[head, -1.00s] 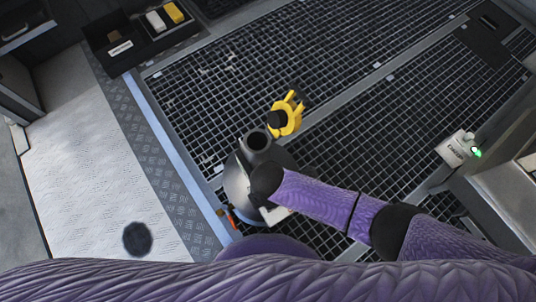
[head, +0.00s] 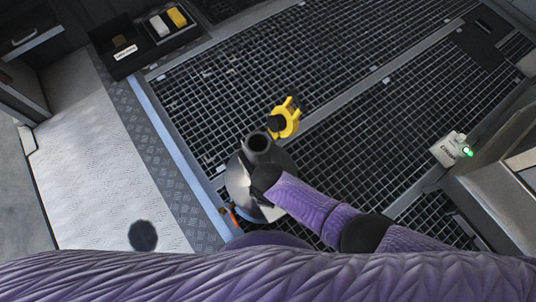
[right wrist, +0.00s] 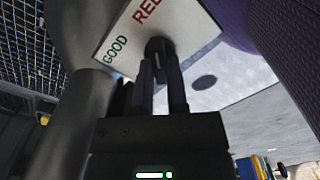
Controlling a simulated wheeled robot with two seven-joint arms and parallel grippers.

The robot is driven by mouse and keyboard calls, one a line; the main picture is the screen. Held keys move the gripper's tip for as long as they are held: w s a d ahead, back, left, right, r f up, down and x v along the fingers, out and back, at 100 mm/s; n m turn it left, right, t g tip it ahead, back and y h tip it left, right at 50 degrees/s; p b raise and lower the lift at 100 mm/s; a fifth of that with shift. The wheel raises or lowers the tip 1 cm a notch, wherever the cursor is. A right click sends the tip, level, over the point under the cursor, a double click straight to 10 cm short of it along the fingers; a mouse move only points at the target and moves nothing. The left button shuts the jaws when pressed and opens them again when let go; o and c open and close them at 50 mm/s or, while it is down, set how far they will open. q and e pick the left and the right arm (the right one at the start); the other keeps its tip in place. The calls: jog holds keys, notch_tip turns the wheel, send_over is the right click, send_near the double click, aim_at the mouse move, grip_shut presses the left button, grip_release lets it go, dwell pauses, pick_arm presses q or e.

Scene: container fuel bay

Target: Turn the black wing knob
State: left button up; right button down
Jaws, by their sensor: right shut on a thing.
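The black wing knob (right wrist: 159,47) stands in front of a white plate (right wrist: 118,42) with the words "GOOD" and "RED" in the right wrist view. My right gripper (right wrist: 162,68) is shut on the knob, with a dark finger on each side of it. The knob's pointing is hard to tell because the fingers cover most of it. My left gripper is not in view.
A yellow clamp-like part (head: 285,118) lies beyond the vessel over the dark floor grating (head: 350,70). A black tray (head: 122,62) with white and yellow items is at the upper left. A pale box (head: 445,150) with a green light is at the right.

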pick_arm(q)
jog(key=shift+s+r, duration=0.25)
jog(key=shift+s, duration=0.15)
pick_arm(e)
jog(key=shift+m, duration=0.6)
jog(key=c, duration=0.7)
grip_release()
jog(key=shift+o, duration=0.3)
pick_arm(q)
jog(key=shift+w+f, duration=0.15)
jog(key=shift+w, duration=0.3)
pick_arm(e)
jog(key=shift+r, duration=0.15)
pick_arm(q)
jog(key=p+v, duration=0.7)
jog(key=p, duration=0.1)
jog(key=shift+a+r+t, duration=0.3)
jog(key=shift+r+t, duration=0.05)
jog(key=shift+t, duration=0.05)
pick_arm(e)
notch_tip(320, 180, up, 10)
